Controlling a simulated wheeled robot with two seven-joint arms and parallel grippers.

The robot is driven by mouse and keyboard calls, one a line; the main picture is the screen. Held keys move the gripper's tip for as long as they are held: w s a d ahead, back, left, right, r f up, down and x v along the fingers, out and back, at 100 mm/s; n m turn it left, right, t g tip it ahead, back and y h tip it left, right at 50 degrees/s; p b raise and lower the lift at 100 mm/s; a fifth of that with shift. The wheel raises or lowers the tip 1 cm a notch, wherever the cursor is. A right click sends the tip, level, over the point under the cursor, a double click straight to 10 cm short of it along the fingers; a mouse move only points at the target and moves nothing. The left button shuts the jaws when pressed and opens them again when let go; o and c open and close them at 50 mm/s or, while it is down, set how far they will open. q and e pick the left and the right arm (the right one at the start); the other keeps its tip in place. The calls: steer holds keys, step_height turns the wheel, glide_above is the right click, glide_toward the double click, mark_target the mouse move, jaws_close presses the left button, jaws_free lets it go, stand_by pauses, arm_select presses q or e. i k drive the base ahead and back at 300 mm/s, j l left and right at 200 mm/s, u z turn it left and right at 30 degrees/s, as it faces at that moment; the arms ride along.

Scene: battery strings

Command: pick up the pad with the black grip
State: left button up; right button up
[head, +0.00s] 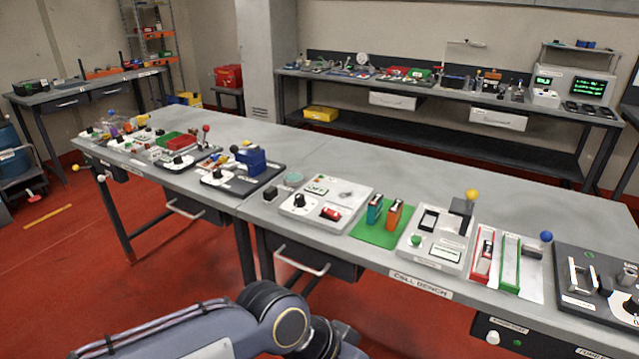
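I cannot single out a pad with a black grip for certain. On the cell bench (590,215), a teal block (374,210) and an orange block (393,217) stand upright side by side on a green mat (372,236). A small dark block (270,193) lies left of the white tester with a black knob (318,220). A grey-black block (532,253) sits right of the green tray (510,264), below a blue ball. One of my arms crosses the bottom of the view; its gripper is not visible. My other gripper is also out of view.
Right of the mat stand a white fixture (412,252) with a yellow-ball lever, a red tray (482,266) and a black panel (571,262) with pale bars. Black-based fixtures (236,185) fill the left. The bench's back strip is clear. Another bench (440,95) stands behind.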

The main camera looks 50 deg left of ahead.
mark_target(270, 196)
steer(key=u, duration=1.95)
steer(key=i+z, duration=0.1)
steer(key=z, duration=0.3)
steer(key=i+j+z, duration=0.1)
steer(key=z, duration=0.35)
steer(key=i+j+z, duration=0.1)
steer(key=j+z, duration=0.15)
steer(key=z, duration=0.15)
steer(key=i+j+z, duration=0.15)
steer(key=j, duration=0.2)
steer(key=i+j+z, duration=0.1)
steer(key=j, duration=0.3)
steer(key=i+j+z, duration=0.15)
steer(key=j, duration=0.25)
steer(key=j+z, duration=0.15)
steer(key=j, duration=0.5)
steer(key=i+j, duration=0.15)
